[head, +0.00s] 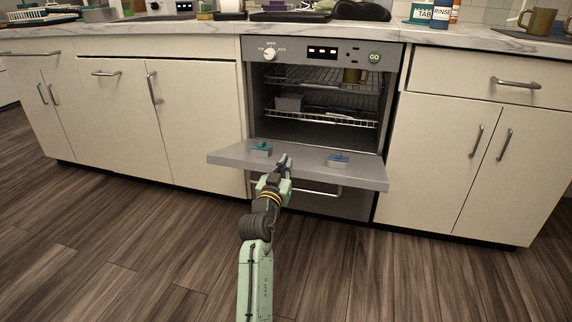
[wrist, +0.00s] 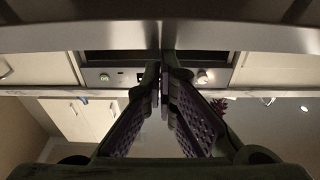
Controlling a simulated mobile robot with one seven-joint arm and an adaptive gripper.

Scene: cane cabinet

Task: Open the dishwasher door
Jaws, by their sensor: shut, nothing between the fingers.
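The dishwasher (head: 372,120) stands in the middle of the counter in the head view. Its door (head: 310,163) is folded down and out, close to level, and the inside of the tub is exposed. My gripper (head: 285,160) is at the door's front part, its fingers overlapping the door panel in the head view. In the wrist view, the fingers (wrist: 163,75) are together and empty, with the door's edge (wrist: 240,38) crossing above them. I cannot tell whether they touch the door. The control panel (head: 325,53) shows a knob, a display and a GO button.
Two racks (head: 320,118) with a few items sit inside the dishwasher. A green-topped compartment (head: 261,149) and a blue-topped one (head: 338,159) are on the door's inner face. A bar handle (head: 322,191) shows below the door. The wooden floor (head: 430,285) in front is clear.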

